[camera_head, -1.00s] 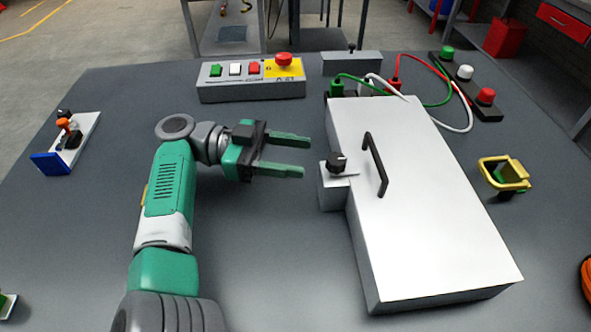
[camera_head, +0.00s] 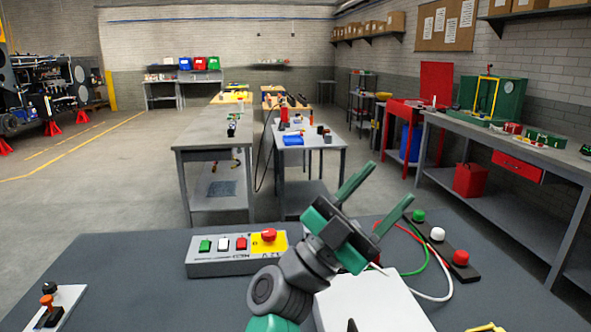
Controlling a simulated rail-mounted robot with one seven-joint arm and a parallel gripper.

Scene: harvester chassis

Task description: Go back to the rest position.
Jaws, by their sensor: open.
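My gripper (camera_head: 374,199) is raised in the head view, above the back part of the table (camera_head: 130,268). Its two green fingers point up and to the right, spread apart with nothing between them. My gripper touches nothing that I can see.
A button box (camera_head: 222,262) with a red emergency button stands left of my arm. A strip with green, white and red knobs (camera_head: 440,243) and cables lies to the right. A switch on a white plate (camera_head: 60,308) is at front left. Other benches stand beyond.

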